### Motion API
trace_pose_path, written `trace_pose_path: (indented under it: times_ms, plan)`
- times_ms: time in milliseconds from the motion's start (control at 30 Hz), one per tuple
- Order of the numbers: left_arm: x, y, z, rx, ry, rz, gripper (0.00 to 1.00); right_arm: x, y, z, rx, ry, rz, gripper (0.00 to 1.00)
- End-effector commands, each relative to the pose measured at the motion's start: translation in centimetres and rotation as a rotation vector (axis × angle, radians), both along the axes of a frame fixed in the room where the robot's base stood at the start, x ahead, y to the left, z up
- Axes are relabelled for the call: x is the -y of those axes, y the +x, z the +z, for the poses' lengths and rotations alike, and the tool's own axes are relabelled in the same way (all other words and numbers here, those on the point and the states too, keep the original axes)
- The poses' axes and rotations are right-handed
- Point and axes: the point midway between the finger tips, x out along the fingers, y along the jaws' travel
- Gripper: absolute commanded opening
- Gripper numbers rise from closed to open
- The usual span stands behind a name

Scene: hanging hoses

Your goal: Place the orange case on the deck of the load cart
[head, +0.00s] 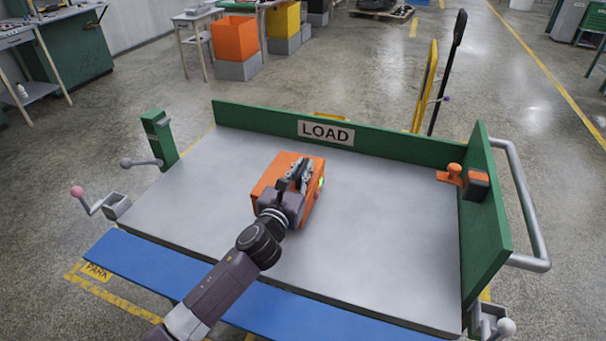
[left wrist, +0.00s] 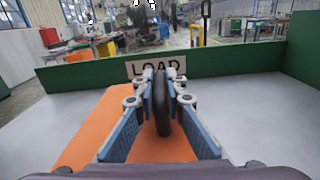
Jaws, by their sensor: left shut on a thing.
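The orange case (head: 271,182) is over the middle of the grey deck (head: 390,220) of the load cart. It appears to rest on the deck, though its underside is hidden. My left gripper (head: 302,174) is above the case and shut on its dark handle. In the left wrist view the fingers (left wrist: 160,95) close on the black handle (left wrist: 161,100), with the orange case top (left wrist: 90,135) below. The green back board (head: 250,119) bears a LOAD sign (head: 326,133). My right gripper is not in view.
A green post (head: 160,138) and crank handle (head: 90,203) are at the left. A blue strip (head: 150,262) runs along the front. Deck around the case is clear.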

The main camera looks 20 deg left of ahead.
Motion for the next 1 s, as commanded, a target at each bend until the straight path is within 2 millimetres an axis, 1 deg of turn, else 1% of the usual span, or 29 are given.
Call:
trace_pose_path:
  times_ms: [33, 100, 300, 333, 467, 500, 733, 833, 967, 1000]
  plan:
    - [0.0, 0.0, -0.5, 0.003, -0.001, 0.001, 0.0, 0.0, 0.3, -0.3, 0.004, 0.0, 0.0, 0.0]
    - [0.0, 0.0, -0.8, 0.003, 0.0, 0.0, 0.0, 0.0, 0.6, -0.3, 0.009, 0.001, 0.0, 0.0]
    - [0.0, 0.0, -0.8, 0.004, 0.002, -0.001, 0.0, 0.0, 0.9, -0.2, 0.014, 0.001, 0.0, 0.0]
    - [0.0, 0.0, -1.0, 0.0, 0.001, 0.0, 0.12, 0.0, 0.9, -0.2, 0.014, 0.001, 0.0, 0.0]
    - [0.0, 0.0, -1.0, 0.0, 0.001, 0.0, 0.26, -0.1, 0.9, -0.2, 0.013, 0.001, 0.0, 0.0]
    - [0.0, 0.0, -1.0, 0.0, 0.001, 0.0, 0.28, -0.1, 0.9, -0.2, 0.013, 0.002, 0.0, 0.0]
    - [0.0, 0.0, -0.9, 0.0, 0.001, 0.0, 0.28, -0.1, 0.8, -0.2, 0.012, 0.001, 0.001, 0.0]
    - [0.0, -0.3, -0.9, 0.0, 0.001, 0.0, 0.28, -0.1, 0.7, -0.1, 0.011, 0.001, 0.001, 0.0]
    - [-0.1, -1.8, -0.9, -0.001, 0.002, 0.0, 0.28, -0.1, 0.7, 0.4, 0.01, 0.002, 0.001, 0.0]
    - [-0.1, -2.5, -0.9, -0.002, 0.001, -0.001, 0.28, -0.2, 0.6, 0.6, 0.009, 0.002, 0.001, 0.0]
